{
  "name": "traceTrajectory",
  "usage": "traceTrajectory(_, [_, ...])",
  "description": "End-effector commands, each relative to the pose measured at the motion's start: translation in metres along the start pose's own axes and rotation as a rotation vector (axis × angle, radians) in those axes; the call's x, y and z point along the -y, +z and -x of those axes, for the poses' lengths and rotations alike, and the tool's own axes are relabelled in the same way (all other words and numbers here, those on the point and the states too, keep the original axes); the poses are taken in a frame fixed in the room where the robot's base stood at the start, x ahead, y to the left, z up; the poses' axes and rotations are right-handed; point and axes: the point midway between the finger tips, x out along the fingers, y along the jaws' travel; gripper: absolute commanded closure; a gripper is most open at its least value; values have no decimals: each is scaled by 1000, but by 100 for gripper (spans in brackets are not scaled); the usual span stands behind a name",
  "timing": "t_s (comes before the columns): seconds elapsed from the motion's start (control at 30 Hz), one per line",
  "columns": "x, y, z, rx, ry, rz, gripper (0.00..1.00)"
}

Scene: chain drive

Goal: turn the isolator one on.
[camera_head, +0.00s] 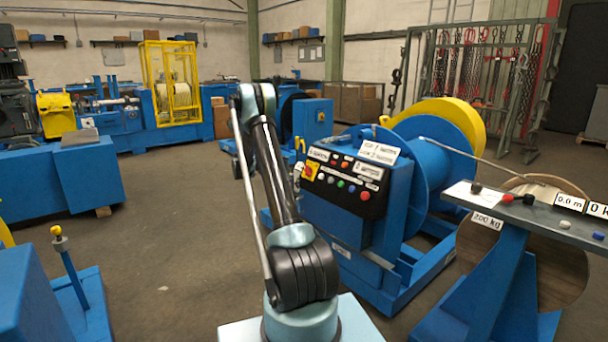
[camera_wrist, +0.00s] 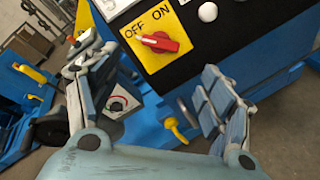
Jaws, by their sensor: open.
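The isolator (camera_wrist: 158,42) is a red rotary handle on a yellow plate marked OFF and ON, at the top middle of the wrist view. Its handle lies roughly across the plate; I cannot tell for sure which mark it points to. In the head view the yellow plate (camera_head: 310,171) sits at the left end of the black control panel. My gripper (camera_wrist: 158,95) is open and empty, its two jointed fingers spread below the plate at left and right. The handle is beyond the fingertips and apart from them. In the head view my arm hides the gripper.
The black panel (camera_head: 345,185) with several coloured buttons tops a blue winch cabinet (camera_head: 370,228). A grey-topped bench (camera_head: 530,208) stands at right.

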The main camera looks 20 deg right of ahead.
Motion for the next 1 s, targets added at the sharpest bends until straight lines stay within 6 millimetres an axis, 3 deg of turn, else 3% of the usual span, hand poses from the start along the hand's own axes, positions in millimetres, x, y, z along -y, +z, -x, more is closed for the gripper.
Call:
traceTrajectory(0.5, [0, 1, -90, 1, -1, -1, 26])
traceTrajectory(0.7, [0, 1, -110, 1, -1, 0, 26])
traceTrajectory(1.0, [0, 0, -116, -1, 0, 0, 26])
